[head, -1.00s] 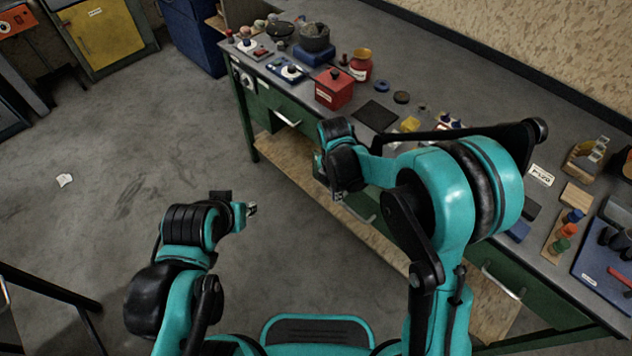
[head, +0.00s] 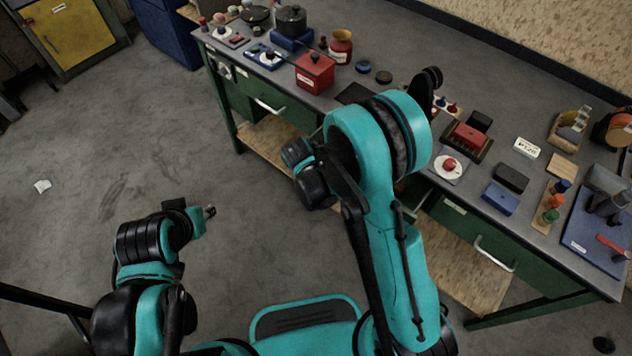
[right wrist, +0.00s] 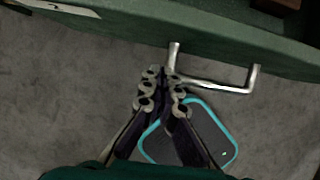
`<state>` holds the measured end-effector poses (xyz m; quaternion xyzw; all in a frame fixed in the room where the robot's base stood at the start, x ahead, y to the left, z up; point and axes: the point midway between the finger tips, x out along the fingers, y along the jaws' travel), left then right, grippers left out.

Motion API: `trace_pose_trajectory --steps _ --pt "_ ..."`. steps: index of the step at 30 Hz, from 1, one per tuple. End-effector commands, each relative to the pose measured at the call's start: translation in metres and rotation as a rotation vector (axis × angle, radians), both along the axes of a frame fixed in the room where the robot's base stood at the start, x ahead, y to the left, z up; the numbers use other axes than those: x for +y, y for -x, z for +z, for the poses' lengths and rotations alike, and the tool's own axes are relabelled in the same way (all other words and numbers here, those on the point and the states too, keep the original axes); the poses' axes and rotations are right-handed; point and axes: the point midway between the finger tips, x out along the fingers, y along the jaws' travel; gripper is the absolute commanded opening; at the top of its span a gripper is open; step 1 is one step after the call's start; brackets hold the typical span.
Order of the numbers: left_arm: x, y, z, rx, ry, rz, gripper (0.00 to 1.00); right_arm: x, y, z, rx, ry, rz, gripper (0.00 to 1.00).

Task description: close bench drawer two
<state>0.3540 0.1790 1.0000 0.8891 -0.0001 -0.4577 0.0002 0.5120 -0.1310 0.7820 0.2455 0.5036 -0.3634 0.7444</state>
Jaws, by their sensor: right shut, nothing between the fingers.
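In the right wrist view a green drawer front (right wrist: 120,32) crosses the top, with a white label at its left, too blurred to read surely. Its metal bar handle (right wrist: 215,85) is at right of centre. A dark gap shows behind the front at the top right, so this drawer stands partly open. My right gripper (right wrist: 160,76) is shut and empty, its tips close to the handle's left end; contact is unclear. In the head view my right arm covers most of the middle drawer. My left gripper (head: 209,211) hangs over open floor, away from the bench.
Closed-looking drawers with handles (head: 495,255) flank the middle one.

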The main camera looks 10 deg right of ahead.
Motion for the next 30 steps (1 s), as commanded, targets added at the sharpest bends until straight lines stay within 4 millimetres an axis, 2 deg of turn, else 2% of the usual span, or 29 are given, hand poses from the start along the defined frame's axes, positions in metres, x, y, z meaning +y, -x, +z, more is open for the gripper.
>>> trace_pose_trajectory --steps 6,21,23,30 --pt "0.0 0.0 -0.005 0.0 0.0 0.0 0.33 -0.019 -0.014 0.001 0.0 0.0 -0.002 0.0" --pt "0.0 0.0 -0.006 0.0 0.0 0.0 0.33 -0.026 -0.02 0.002 0.001 -0.001 -0.002 0.0" --pt "0.0 0.0 -0.007 0.0 0.0 0.0 0.33 -0.034 -0.026 0.001 0.001 -0.001 -0.004 0.0" --pt "0.0 0.0 -0.013 0.0 0.0 0.0 0.33 -0.087 -0.067 0.001 0.001 0.0 -0.007 0.0"
